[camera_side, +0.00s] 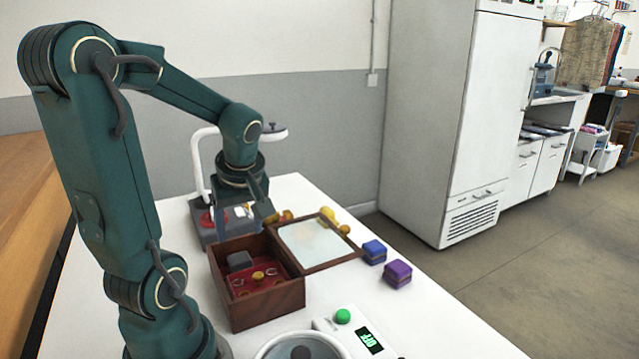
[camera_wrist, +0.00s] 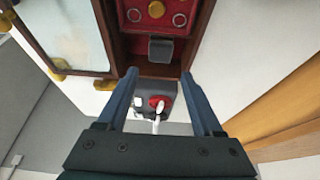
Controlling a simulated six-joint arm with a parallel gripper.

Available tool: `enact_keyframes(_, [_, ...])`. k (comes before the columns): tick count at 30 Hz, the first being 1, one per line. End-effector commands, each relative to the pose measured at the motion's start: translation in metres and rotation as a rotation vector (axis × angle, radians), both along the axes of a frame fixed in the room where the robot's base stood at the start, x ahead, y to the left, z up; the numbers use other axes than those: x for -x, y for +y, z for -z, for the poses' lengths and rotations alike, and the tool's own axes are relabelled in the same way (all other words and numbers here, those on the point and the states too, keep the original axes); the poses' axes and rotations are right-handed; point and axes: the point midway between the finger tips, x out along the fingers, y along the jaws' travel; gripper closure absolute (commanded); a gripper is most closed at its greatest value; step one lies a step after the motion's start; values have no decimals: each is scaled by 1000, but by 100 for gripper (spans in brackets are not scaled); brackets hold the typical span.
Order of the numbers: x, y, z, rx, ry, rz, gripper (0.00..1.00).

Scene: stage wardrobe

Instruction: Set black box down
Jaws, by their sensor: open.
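A small black box (camera_side: 240,261), dark grey in this light, sits inside the open wooden case (camera_side: 263,305), at the end of its red-lined inside. In the wrist view the black box (camera_wrist: 160,48) lies just beyond my fingertips, near the case's wall. My gripper (camera_side: 262,209) is above the far end of the case, pointing down. Its two fingers (camera_wrist: 159,76) are spread apart with nothing between them, and the box is clear of both. The box's underside is hidden.
The case's glazed lid (camera_side: 358,254) lies open to the right. A lamp-like stand (camera_side: 199,170) is behind the gripper. A bowl (camera_side: 270,352) and a device with a green knob (camera_side: 342,316) are in front.

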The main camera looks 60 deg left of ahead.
Motion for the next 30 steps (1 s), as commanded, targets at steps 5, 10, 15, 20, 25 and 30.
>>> enact_keyframes(5, [-1,-7,-13,0,-2,13,32])
enact_keyframes(10, [-17,-44,-22,10,-10,296,32])
enact_keyframes(15, [-29,-118,-33,1,-32,877,32])
enact_keyframes(20, [-22,-172,-39,-40,-60,1334,32])
enact_keyframes(25, [-15,-196,-41,-73,-77,1556,32])
enact_keyframes(30, [-14,-198,-41,-75,-76,1577,32])
